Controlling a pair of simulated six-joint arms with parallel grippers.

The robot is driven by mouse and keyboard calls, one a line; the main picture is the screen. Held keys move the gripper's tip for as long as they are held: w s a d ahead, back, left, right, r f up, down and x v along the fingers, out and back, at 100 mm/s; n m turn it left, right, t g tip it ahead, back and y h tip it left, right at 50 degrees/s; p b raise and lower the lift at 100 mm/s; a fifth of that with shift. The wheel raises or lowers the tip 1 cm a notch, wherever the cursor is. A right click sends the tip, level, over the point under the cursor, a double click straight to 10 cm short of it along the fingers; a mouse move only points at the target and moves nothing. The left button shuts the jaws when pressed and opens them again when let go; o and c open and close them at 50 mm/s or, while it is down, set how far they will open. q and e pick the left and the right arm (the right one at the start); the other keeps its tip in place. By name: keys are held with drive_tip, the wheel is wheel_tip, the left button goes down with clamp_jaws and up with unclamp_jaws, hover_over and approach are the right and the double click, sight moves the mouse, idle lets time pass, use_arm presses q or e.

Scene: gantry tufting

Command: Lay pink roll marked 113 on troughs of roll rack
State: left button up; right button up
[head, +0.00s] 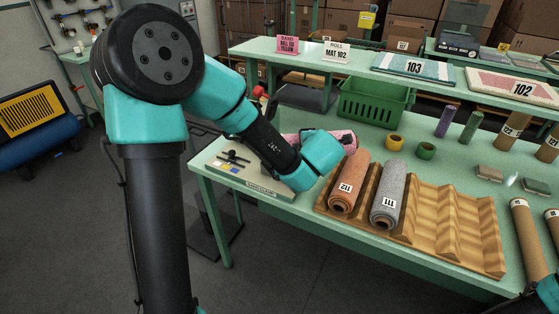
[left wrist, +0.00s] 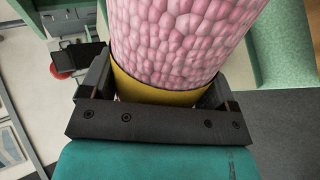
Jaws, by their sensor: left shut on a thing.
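The pink roll (head: 348,138), with a pebbled surface, shows in the head view just behind my left wrist, which hides most of it. Its number is not visible. In the left wrist view the pink roll (left wrist: 180,40) rises from between the jaws of my left gripper (left wrist: 158,90), which is shut on it at a yellow band. The wooden roll rack (head: 440,225) lies on the green table, to the right of my left wrist. An orange roll marked 112 (head: 348,183) and a grey roll marked 111 (head: 388,192) lie in its left troughs. The troughs to their right are empty.
A green basket (head: 372,105) stands behind the rack. Yellow (head: 395,142) and green (head: 426,151) rings, purple (head: 446,121) and green (head: 470,127) cylinders and brown rolls (head: 524,225) stand or lie around it. A raised shelf (head: 350,66) runs along the back.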

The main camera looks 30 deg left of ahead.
use_arm(q)
drive_tip(key=d+r+m+t+h, duration=0.2)
drive_tip(key=d+r+m+h, duration=0.2)
drive_tip(key=d+m+h, duration=0.3)
drive_tip(key=shift+s+d+m+t, duration=0.4)
drive_tip(key=shift+d+m, duration=0.1)
drive_tip(key=shift+d, duration=0.25)
